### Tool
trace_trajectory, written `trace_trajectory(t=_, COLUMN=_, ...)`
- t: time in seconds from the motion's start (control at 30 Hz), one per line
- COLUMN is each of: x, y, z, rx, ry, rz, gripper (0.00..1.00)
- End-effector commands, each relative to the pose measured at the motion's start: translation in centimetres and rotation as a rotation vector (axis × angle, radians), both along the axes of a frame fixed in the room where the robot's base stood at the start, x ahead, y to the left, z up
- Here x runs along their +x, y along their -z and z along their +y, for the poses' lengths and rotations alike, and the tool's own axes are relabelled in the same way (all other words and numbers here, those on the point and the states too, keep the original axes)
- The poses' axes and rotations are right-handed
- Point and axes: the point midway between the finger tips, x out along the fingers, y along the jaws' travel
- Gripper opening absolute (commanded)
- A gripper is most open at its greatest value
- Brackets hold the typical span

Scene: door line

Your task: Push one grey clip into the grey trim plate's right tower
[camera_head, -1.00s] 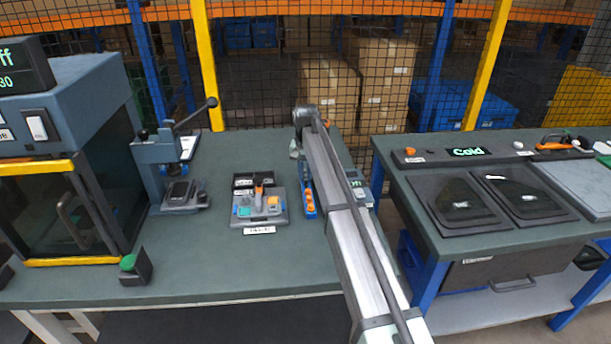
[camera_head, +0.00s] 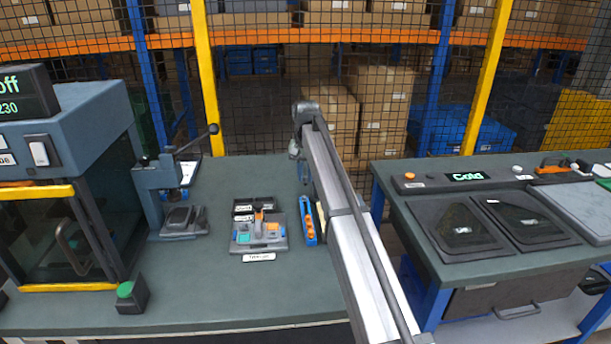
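A grey fixture (camera_head: 258,237) with teal and orange parts on it lies on the left table, behind a small white label. I cannot make out the grey trim plate or its right tower for certain at this size. No grey clip can be told apart. My arm reaches in from the bottom right, and its bent-down end (camera_head: 295,150) is beyond the fixture, up and to the right of it in the picture. My gripper's fingers are mostly hidden or too small to read.
A narrow blue tray (camera_head: 308,222) with orange parts lies right of the fixture, beside my arm. A lever press (camera_head: 180,195) and a glass-fronted oven (camera_head: 65,170) stand left. A green button box (camera_head: 128,295) is near the front. The "Cold" station (camera_head: 490,215) is right, across a gap.

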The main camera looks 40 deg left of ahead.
Motion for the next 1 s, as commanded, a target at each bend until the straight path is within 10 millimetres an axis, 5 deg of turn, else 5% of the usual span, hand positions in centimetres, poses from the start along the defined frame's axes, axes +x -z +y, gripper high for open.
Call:
trace_trajectory(t=0.2, x=0.0, y=0.0, z=0.0, rx=0.0, ry=0.0, rz=0.0, gripper=0.0)
trace_trajectory(t=0.67, x=-0.8, y=0.0, z=0.7, rx=0.001, ry=-0.011, rz=-0.001, gripper=0.0)
trace_trajectory(t=0.83, x=-4.5, y=-0.2, z=2.9, rx=0.004, ry=-0.056, rz=-0.002, gripper=0.0)
trace_trajectory(t=1.0, x=-10.9, y=-0.2, z=3.0, rx=0.01, ry=-0.113, rz=-0.007, gripper=0.0)
